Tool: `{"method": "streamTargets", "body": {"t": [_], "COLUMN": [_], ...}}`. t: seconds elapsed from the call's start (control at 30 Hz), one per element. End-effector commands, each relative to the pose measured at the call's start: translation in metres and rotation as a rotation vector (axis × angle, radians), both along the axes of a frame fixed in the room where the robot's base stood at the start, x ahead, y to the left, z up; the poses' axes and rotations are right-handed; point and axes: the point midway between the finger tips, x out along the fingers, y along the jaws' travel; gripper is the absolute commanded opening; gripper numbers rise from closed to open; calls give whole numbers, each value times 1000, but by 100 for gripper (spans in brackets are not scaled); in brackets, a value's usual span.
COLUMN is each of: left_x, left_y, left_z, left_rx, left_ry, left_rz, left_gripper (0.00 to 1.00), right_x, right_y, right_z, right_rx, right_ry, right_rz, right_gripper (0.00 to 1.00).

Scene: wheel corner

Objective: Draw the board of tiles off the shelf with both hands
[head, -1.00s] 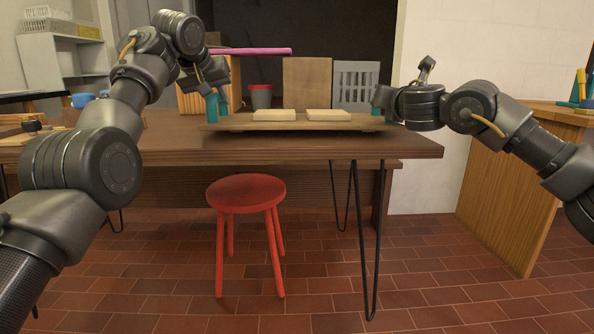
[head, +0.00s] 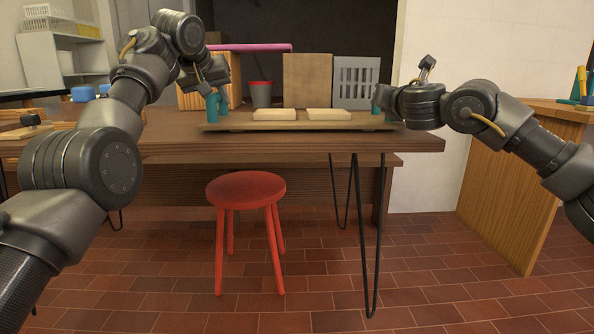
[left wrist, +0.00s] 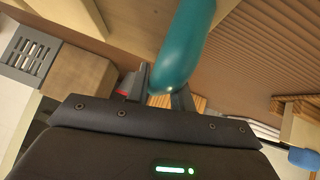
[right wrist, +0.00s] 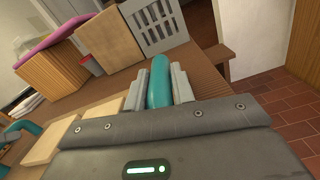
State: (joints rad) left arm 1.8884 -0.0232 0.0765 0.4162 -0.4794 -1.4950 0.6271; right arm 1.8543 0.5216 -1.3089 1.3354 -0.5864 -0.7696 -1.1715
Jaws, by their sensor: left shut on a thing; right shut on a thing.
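A long wooden board (head: 235,126) with two pale tiles (head: 274,114) (head: 328,114) lying flat on it spans the tabletop in the head view. Teal handles stand at its ends. My left gripper (head: 215,94) is shut on the left handle (head: 211,109), which shows large in the left wrist view (left wrist: 184,45). My right gripper (right wrist: 159,88) is shut on the right handle (right wrist: 159,80), partly hidden by my wrist in the head view. The board looks about level. I cannot tell whether its underside touches the tabletop.
The brown table (head: 300,144) has thin dark legs. A red stool (head: 246,188) stands on the tiled floor in front. Behind the board are a grey bin (head: 261,95), a brown panel (head: 307,80) and a grey slatted crate (head: 356,82). A wooden cabinet (head: 505,185) stands at right.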

Motion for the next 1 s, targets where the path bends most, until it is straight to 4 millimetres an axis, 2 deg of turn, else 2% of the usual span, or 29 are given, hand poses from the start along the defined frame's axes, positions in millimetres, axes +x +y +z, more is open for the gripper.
{"method": "streamTargets", "body": {"t": [0.03,0.1,0.13,0.37,0.53,0.73,0.93,1.0], "left_x": [0,0,0,0,0,0,0,0], "left_y": [1,1,1,0,0,0,0,0], "left_z": [-1,-1,-1,-1,-1,-1,-3,-2], "left_rx": [1,1,1,1,1,1,1,1], "left_ry": [4,3,3,2,2,2,5,4], "left_rz": [2,1,1,0,0,0,0,1], "left_gripper": [27,36,38,39,62,63,63,63], "right_x": [1,1,1,1,1,0,1,1], "right_y": [-3,-2,-2,-1,0,0,0,0], "right_z": [-2,-2,-2,-2,-2,-2,-4,-4], "right_rx": [2,1,1,-1,-2,-2,-4,-3], "right_ry": [3,3,3,3,3,3,6,6], "right_rz": [-5,-5,-5,-2,-1,0,-1,0], "right_gripper": [29,38,39,39,39,39,64,65]}}
